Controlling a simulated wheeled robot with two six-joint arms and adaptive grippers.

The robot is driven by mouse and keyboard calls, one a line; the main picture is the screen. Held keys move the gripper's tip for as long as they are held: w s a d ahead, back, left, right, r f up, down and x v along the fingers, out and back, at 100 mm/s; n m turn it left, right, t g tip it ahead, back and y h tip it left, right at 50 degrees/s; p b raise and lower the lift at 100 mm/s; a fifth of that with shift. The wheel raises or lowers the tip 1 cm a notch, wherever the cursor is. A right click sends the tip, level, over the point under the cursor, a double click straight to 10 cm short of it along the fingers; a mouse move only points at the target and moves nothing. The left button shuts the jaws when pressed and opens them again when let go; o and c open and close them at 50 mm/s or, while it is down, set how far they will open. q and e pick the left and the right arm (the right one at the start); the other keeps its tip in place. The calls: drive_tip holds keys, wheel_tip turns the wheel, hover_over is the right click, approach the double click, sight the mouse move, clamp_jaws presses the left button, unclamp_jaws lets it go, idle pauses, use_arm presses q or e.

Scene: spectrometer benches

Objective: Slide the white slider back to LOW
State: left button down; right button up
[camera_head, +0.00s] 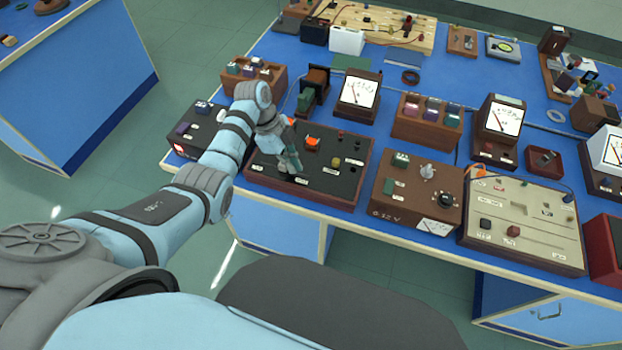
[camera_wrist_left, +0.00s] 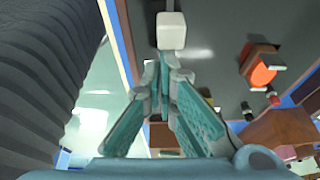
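The white slider (camera_wrist_left: 171,31) is a small white block on a dark panel at the top of the left wrist view. A thin slot runs beside it. In the head view I cannot make the slider out; my left gripper covers part of that panel (camera_head: 340,188), a black board with a reddish-brown frame. My left gripper (camera_head: 291,168) is low over the panel's left half. In the wrist view its teal fingers (camera_wrist_left: 163,70) come together at the tips, just below the slider. I cannot tell whether they touch it. Nothing shows between the tips. My right gripper is not in view.
An orange-red knob (camera_wrist_left: 263,74) shows on the panel, right of the fingers. A brown 0-12 V box (camera_head: 400,208) stands right of the panel, and a dark box (camera_head: 190,128) stands left. A meter (camera_head: 359,95) is behind. The bench's front edge is close.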

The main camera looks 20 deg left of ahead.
sight(280, 165)
use_arm(q)
drive_tip(key=a, duration=0.4)
drive_tip(key=shift+w+f, duration=0.1)
drive_tip(key=shift+w+a+f+b, duration=0.15)
drive_tip(key=shift+a+b, duration=0.1)
drive_tip(key=shift+a, duration=0.4)
drive_tip(key=shift+w+a+f+b, duration=0.1)
drive_tip(key=shift+a+b, duration=0.1)
drive_tip(key=shift+a, duration=0.4)
drive_tip(key=shift+r, duration=0.1)
drive_tip(key=shift+s+r, duration=0.2)
drive_tip(key=shift+s, duration=0.05)
drive_tip(key=d+p, duration=0.2)
drive_tip(key=d+r+p, duration=0.1)
drive_tip(key=d+p, duration=0.1)
drive_tip(key=shift+w+r, duration=0.1)
drive_tip(key=shift+r, duration=0.05)
drive_tip(key=v, duration=0.8)
drive_tip(key=shift+a+r, duration=0.25)
drive_tip(key=shift+r, duration=0.05)
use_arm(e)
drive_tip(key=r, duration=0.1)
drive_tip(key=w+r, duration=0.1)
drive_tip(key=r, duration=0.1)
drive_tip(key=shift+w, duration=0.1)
